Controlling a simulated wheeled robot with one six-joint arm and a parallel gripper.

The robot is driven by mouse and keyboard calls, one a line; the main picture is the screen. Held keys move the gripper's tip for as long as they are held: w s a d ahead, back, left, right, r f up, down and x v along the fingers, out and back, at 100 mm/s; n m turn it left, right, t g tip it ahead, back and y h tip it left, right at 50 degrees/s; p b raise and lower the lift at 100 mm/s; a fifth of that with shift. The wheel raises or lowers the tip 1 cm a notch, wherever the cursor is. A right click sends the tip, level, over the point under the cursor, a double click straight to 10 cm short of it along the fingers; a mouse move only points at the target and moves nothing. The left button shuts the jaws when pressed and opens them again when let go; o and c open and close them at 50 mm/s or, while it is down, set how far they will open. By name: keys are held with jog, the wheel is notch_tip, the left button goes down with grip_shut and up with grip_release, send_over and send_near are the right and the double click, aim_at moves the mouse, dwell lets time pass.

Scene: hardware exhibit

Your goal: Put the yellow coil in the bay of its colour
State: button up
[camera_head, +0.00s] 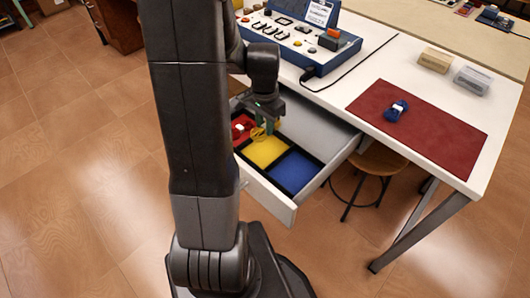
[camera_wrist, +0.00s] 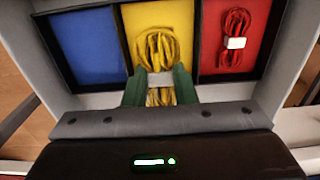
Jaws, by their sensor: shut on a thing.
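My gripper (camera_wrist: 160,92) is shut on the yellow coil (camera_wrist: 157,48), gripping it at its pale band. In the wrist view the coil shows in front of the yellow bay (camera_wrist: 186,12), between the blue bay (camera_wrist: 85,45) and the red bay. In the head view my gripper (camera_head: 265,120) is over the open drawer, with the coil (camera_head: 259,134) partly hidden under it, above the yellow bay (camera_head: 266,152). I cannot tell whether the coil touches the bay's floor.
A red coil (camera_wrist: 236,38) lies in the red bay (camera_wrist: 209,55). The drawer (camera_head: 281,208) is pulled out under the white table. A blue coil (camera_head: 397,110) lies on the dark red mat (camera_head: 430,134). A blue control panel (camera_head: 308,68) stands on the table near my arm.

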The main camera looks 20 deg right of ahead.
aim_at(264, 127)
notch_tip(264, 127, down, 9)
jog(key=shift+r+b, duration=0.1)
jog(key=shift+b, duration=0.45)
jog(key=shift+f, duration=0.25)
jog(key=o, duration=1)
notch_tip(264, 127, up, 12)
jog(key=shift+r+p, duration=0.2)
jog(key=shift+p, duration=0.7)
